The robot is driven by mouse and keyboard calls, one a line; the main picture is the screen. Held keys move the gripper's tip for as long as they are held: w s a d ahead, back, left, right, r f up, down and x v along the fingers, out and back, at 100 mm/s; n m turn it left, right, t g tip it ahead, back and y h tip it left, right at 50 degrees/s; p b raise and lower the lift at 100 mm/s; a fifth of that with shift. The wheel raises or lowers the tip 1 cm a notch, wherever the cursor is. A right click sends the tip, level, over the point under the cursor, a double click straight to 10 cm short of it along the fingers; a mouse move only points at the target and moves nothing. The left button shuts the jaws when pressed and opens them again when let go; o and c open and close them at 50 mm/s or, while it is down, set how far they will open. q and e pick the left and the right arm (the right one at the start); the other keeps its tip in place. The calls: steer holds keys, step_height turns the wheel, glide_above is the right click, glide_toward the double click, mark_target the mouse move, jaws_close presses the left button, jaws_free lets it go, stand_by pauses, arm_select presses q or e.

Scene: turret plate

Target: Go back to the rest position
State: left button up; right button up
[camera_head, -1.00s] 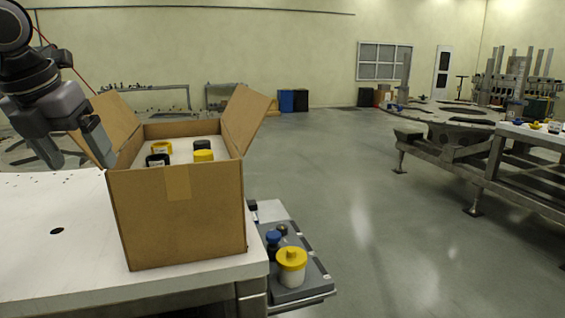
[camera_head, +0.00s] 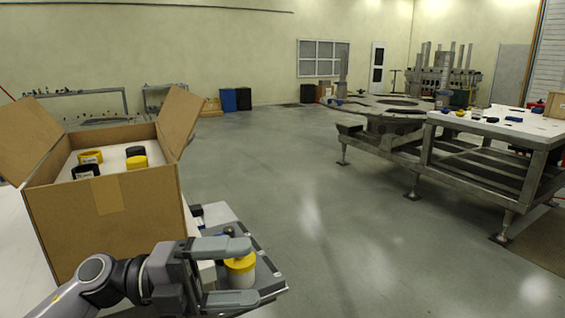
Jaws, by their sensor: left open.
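My left gripper (camera_head: 252,272) is at the bottom of the head view, its arm coming in from the lower left. Its two fingers are spread and point right. In the picture, a white jar with a yellow lid (camera_head: 240,270) shows between and behind the fingers. The jar stands on a grey tray (camera_head: 268,277) and is partly hidden by the fingers; I cannot tell the depth gap between them. My right gripper is not in view.
An open cardboard box (camera_head: 60,222) with yellow-lidded and black-lidded jars stands on a white table (camera_head: 18,245) at left, close to my left arm. A metal-framed table (camera_head: 500,122) with small parts stands at right. The grey floor (camera_head: 350,225) between is clear.

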arm_select(q)
steer(key=a+f+n+t+y, duration=0.45)
steer(key=f+n+t, duration=0.45)
steer(key=n, duration=0.4)
steer(key=a+f+n+t+y, duration=0.4)
steer(key=f+n+t+y, duration=0.2)
steer(key=f+n+t, duration=0.5)
steer(key=s+a+f+n+g+y, duration=0.2)
steer(key=s+f+n+g+y, duration=0.1)
steer(key=s+f, duration=0.4)
steer(key=s+a+f+n+g+y, duration=0.3)
steer(key=s+f+n+g, duration=0.3)
steer(key=f, duration=0.4)
steer(key=shift+s+g, duration=0.6)
steer(key=shift+a+f, duration=0.1)
steer(key=c, duration=0.4)
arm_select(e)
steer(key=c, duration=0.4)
arm_select(q)
steer(key=c, duration=0.5)
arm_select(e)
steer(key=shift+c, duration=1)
arm_select(q)
steer(key=shift+a, duration=0.15)
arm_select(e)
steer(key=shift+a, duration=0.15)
